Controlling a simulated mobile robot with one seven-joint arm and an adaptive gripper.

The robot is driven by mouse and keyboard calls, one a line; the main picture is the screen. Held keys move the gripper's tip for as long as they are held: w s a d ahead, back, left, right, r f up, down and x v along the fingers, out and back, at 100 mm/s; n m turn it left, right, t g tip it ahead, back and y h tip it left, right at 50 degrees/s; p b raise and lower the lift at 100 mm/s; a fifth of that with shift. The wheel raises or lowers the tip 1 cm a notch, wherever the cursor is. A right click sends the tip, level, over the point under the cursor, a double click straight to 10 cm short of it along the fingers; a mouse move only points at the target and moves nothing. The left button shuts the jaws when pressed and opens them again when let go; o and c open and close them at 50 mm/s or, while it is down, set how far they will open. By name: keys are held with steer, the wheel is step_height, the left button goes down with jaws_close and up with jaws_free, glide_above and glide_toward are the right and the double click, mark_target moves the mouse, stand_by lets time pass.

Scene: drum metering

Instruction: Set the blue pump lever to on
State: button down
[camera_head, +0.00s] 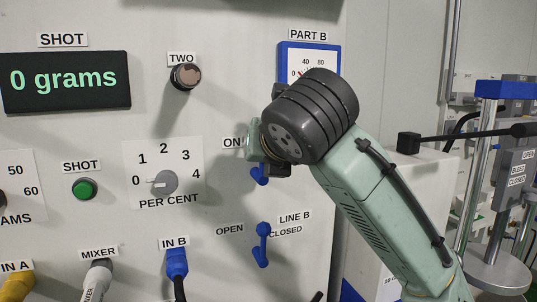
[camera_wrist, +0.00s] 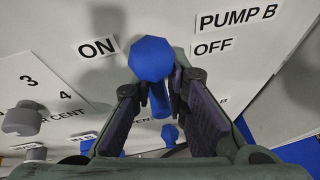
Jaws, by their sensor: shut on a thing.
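The blue pump lever (camera_wrist: 152,60) stands between the ON label (camera_wrist: 97,47) and the OFF label (camera_wrist: 213,48) under PUMP B in the wrist view. My gripper (camera_wrist: 160,92) is shut on the lever, with one dark finger on each side below its wide blue knob. In the head view the lower part of the lever (camera_head: 260,174) shows beneath my gripper (camera_head: 262,150). My wrist hides the rest of it and the OFF label there. I cannot tell exactly which label the lever points to.
The blue LINE B lever (camera_head: 262,245) is just below on the same panel. A PER CENT knob (camera_head: 165,183) and a green SHOT button (camera_head: 85,188) are to the left. A PART B gauge (camera_head: 309,62) is above my wrist. The display (camera_head: 65,82) reads 0 grams.

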steer(key=shift+a+n+h, duration=0.1)
steer(key=shift+n+h, duration=0.2)
steer(key=shift+n, duration=0.1)
steer(key=shift+a, duration=0.15)
steer(key=c, duration=1.7)
jaws_free()
steer(key=shift+s+a, duration=0.1)
steer(key=v, duration=1.2)
steer(key=shift+s+f, duration=0.15)
steer(key=shift+f, duration=0.05)
